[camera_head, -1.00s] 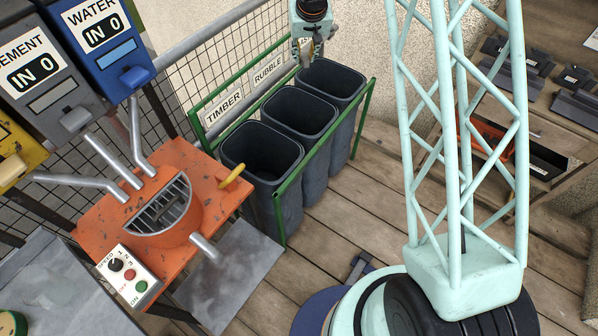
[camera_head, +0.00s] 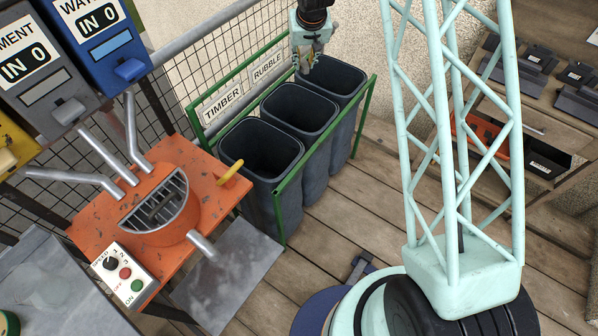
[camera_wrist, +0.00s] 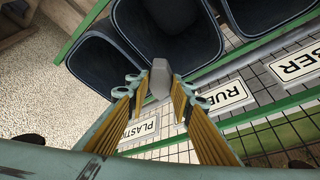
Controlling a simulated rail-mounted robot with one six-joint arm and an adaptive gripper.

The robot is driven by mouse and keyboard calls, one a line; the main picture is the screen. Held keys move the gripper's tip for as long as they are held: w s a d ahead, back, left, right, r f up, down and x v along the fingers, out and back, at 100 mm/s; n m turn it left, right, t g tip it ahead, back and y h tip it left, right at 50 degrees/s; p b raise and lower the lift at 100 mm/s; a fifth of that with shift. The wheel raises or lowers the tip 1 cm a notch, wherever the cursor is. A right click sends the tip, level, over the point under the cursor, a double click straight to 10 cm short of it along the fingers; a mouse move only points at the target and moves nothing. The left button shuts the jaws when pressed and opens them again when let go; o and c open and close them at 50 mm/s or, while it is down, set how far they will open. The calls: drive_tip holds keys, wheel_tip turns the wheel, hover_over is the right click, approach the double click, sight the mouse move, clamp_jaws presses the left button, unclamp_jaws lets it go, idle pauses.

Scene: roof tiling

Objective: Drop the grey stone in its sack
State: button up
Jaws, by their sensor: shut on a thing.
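My gripper (camera_wrist: 156,90) is shut on a grey stone (camera_wrist: 160,78), held between the fingertips in the wrist view. Three such bins stand in a row. The middle one (camera_head: 298,108) is by the RUBBLE label (camera_head: 267,69), the nearest (camera_head: 262,150) by the TIMBER label (camera_head: 223,103). A PLASTIC label (camera_wrist: 145,128) shows in the wrist view, below the stone.
The green rack (camera_head: 366,110) frames the bins, with a wire mesh fence (camera_head: 190,90) behind. An orange mixer table (camera_head: 205,170) stands left of the bins. Shelves with dark items (camera_head: 510,140) stand at the right. The plank floor (camera_head: 350,210) in front is clear.

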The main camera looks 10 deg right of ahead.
drive_tip(key=shift+f, duration=0.65)
drive_tip(key=o, duration=1)
drive_tip(key=shift+r, duration=0.15)
drive_tip(key=shift+v, duration=5.85)
drive_tip(key=shift+r, duration=0.1)
